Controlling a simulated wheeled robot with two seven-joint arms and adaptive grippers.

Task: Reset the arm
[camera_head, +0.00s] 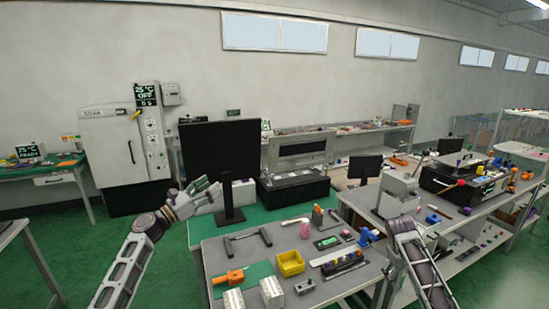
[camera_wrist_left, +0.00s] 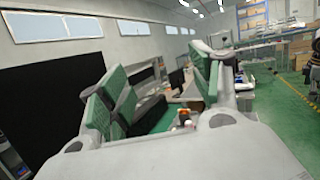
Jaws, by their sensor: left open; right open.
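My left gripper (camera_head: 206,188) is raised in front of the black monitor (camera_head: 222,150), above the table edge. It is open and empty. Its green-padded fingers stand wide apart in the left wrist view (camera_wrist_left: 160,88), with nothing between them. My right arm rises at the lower right beside the right-hand bench. Its wrist ends against a pale grey device (camera_head: 398,192), and its fingertips are hard to make out there. No part is clearly marked as the arm to reset. A black machine with a red knob (camera_head: 461,183) stands on the right-hand bench.
The near table holds a yellow bin (camera_head: 290,263), an orange tool (camera_head: 229,277), white blocks (camera_head: 271,293) and several small parts. A white oven cabinet (camera_head: 122,135) stands at the back left. Green floor is open at the lower left.

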